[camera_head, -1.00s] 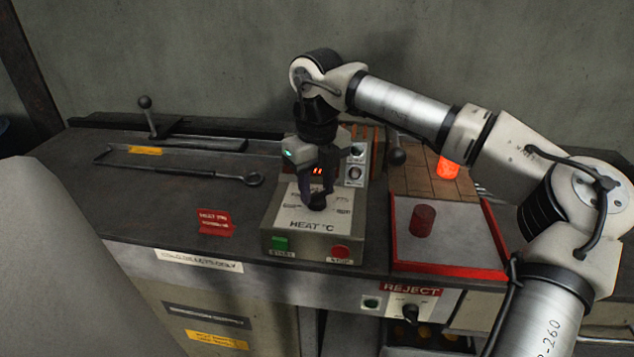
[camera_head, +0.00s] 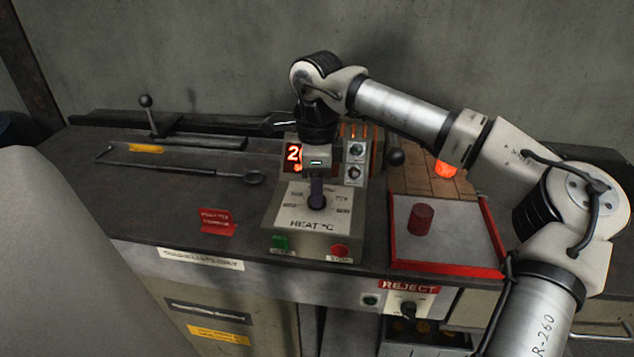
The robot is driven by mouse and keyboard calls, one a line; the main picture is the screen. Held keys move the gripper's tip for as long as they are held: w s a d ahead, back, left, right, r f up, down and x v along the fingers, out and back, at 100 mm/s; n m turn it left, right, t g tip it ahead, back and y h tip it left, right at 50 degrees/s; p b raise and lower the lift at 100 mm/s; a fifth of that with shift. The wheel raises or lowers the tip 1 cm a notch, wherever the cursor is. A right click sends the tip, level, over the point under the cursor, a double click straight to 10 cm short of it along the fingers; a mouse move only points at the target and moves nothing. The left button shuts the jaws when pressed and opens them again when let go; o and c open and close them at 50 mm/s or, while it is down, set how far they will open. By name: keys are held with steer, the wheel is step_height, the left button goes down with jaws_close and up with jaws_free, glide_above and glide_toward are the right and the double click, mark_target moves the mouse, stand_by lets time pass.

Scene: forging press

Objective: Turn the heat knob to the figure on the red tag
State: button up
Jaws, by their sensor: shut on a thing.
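The heat control box (camera_head: 314,244) stands on the bench with a white dial plate marked HEAT °C. My gripper (camera_head: 317,198) points down over the middle of the dial and is shut on the heat knob (camera_head: 317,202), which is mostly hidden by the fingers. A red-lit display (camera_head: 293,157) on the box shows a 2; the rest of its figure is behind my gripper. The red tag (camera_head: 216,221) stands on the bench to the left of the box. Its lettering is too small and blurred to read.
A green button (camera_head: 281,243) and a red button (camera_head: 340,252) are on the box front. A red-rimmed reject tray (camera_head: 446,269) with a dark red cylinder (camera_head: 420,219) is at right. A glowing orange billet (camera_head: 446,170) lies behind it. Long tongs (camera_head: 180,167) lie at left.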

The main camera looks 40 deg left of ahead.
steer(key=n, duration=0.5)
steer(key=shift+n, duration=0.3)
steer(key=shift+n+p, duration=0.45)
steer(key=shift+n, duration=1.75)
steer(key=o, duration=1)
step_height(320, 180, up, 14)
steer(key=b, duration=0.1)
steer(key=shift+f, duration=0.1)
